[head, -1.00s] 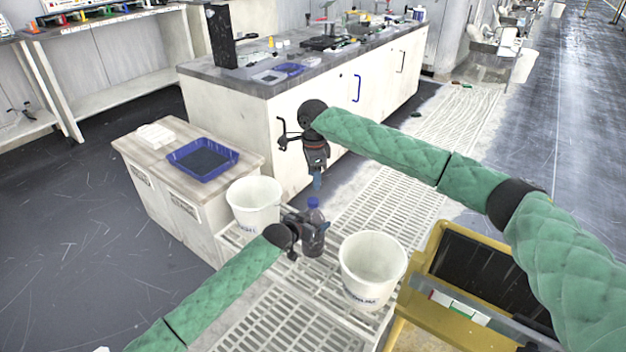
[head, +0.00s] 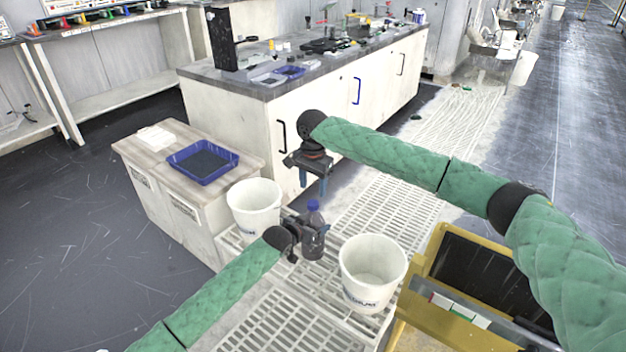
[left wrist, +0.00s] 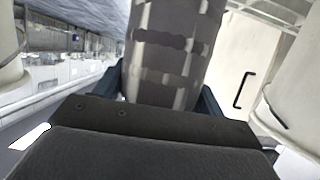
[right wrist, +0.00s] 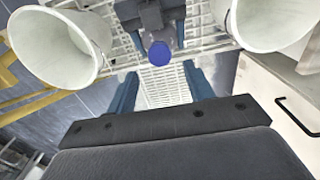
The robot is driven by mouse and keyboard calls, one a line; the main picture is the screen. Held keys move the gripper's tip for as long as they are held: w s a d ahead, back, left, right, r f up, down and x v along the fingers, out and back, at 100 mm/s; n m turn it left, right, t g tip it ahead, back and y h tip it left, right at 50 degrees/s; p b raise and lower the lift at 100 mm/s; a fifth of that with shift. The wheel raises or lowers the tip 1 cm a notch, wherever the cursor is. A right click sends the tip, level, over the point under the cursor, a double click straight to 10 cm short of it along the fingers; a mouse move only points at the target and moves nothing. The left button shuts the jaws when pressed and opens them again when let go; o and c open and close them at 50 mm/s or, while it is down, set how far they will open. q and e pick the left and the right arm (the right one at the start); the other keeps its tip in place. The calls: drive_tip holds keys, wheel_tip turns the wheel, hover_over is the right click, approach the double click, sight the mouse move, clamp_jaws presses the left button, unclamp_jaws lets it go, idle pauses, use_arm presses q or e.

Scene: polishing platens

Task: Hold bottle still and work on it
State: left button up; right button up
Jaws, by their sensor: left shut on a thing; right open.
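A dark, see-through bottle with a blue cap (head: 313,205) stands upright between two white buckets. My left gripper (head: 316,232) is shut around the bottle's body from the left. In the left wrist view the bottle's body (left wrist: 172,50) fills the space between the fingers. My right gripper (head: 313,183) is open and empty, pointing down above and behind the bottle, apart from it. In the right wrist view the blue cap (right wrist: 161,54) shows beyond the two spread blue fingers (right wrist: 160,88). The bottle's lower part is partly hidden by my left gripper in the head view.
A white bucket (head: 253,205) stands left of the bottle and another white bucket (head: 372,272) stands right of it, on a white grating (head: 262,325). A yellow cart (head: 425,285) is at the right. A low cabinet with a blue tray (head: 203,161) is at the left.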

sight(313, 203)
drive_tip(key=shift+f, duration=2.95)
drive_tip(key=c, duration=1)
drive_tip(key=shift+n, duration=1.7)
drive_tip(key=o, duration=1.1)
drive_tip(key=shift+c, duration=0.2)
